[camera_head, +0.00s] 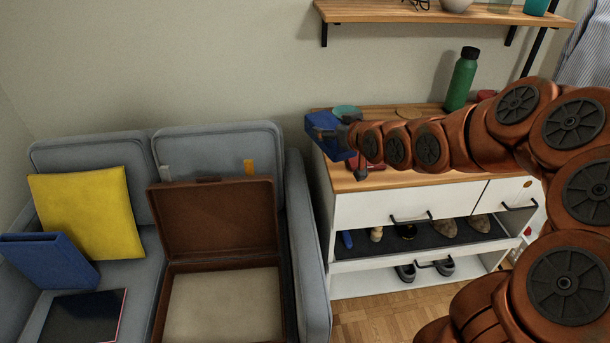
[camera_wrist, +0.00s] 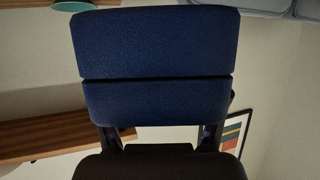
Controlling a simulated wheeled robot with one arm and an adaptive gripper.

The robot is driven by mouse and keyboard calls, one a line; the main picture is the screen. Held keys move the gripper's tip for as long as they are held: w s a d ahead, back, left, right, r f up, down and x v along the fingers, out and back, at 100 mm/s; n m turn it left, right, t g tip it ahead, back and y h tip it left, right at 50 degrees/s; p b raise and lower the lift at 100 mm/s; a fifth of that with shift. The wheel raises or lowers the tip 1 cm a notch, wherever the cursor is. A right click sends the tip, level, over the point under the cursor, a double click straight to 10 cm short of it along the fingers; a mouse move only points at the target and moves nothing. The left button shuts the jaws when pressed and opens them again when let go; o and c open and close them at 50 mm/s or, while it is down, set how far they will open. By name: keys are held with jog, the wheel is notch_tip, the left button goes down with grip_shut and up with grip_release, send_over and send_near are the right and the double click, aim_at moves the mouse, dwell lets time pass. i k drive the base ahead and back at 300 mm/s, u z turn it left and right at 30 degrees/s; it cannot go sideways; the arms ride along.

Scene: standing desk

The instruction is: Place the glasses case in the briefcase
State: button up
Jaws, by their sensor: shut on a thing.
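The blue glasses case (camera_head: 322,128) is at the left end of the cabinet top in the head view, in front of my gripper (camera_head: 340,132). In the wrist view the case (camera_wrist: 155,55) fills the upper middle, with a dark seam across it. My gripper (camera_wrist: 165,135) is shut on its near edge; the fingertips are partly hidden. Whether the case touches the cabinet top cannot be told. The brown briefcase (camera_head: 212,222) lies open on the sofa, lid up against the backrest. Its beige inside (camera_head: 225,303) looks empty.
The sofa (camera_head: 293,240) also holds a yellow cushion (camera_head: 88,212), a blue binder (camera_head: 45,262) and a dark tablet-like thing (camera_head: 82,318). Its armrest stands between briefcase and cabinet (camera_head: 370,205). A green bottle (camera_head: 461,80) and a teal bowl (camera_head: 345,111) are on the cabinet. A shelf (camera_head: 430,14) hangs above.

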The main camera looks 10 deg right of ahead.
aim_at(258, 310)
jog(key=k, duration=0.5)
jog(key=u, duration=4.25)
jog(key=k, duration=1)
jog(key=z, duration=0.35)
